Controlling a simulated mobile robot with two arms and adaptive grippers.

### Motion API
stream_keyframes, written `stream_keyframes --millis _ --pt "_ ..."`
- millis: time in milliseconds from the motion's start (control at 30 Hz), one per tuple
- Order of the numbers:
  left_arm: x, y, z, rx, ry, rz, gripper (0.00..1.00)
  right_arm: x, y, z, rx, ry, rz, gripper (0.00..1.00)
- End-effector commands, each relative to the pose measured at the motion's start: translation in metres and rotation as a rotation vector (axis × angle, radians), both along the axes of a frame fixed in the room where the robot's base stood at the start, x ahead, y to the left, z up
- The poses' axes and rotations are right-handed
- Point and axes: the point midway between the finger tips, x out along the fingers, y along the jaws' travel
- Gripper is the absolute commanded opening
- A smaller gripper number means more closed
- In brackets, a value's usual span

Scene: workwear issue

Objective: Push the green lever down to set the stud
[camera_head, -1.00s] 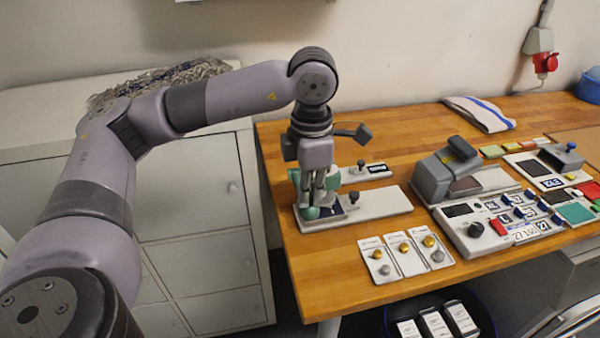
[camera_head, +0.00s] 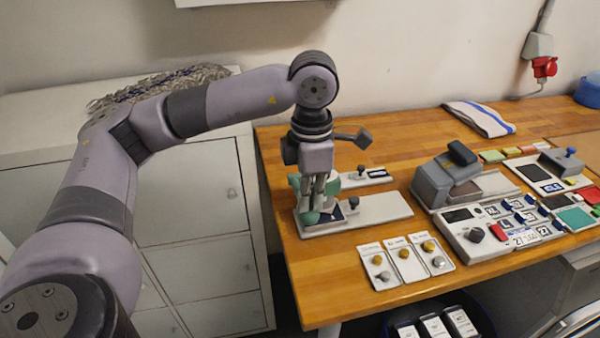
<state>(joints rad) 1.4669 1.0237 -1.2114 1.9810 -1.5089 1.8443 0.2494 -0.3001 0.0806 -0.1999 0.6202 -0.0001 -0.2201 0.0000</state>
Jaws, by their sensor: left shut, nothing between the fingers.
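My left gripper (camera_head: 315,208) is shut and empty, pointing straight down at the left end of a white-based press on the table. The green lever (camera_head: 309,217) shows its rounded end right at the fingertips; the fingers appear to touch it from above, though the exact contact is hard to tell. More green of the press body (camera_head: 297,182) shows behind the fingers. The white base (camera_head: 385,209) extends to the right, with a small dark knob on it. The stud is hidden behind the gripper or too small to see. My right gripper is not in view.
Three small cards with yellow and grey studs (camera_head: 405,262) lie at the front edge of the wooden table (camera_head: 350,288). A grey heat press (camera_head: 447,178) and a control panel (camera_head: 475,238) stand to the right. A striped cloth (camera_head: 480,117) lies at the back.

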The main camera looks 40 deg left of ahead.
Motion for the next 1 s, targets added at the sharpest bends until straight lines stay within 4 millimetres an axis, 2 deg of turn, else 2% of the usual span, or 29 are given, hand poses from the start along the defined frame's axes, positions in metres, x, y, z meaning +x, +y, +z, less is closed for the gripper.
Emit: stream_keyframes --millis 100,1000 --pt "0.0 0.0 0.012 -0.002 -0.002 0.0 0.0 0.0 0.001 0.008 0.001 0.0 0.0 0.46" --pt "0.001 0.0 0.076 -0.002 -0.006 0.001 0.0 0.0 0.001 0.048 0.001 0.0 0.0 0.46"
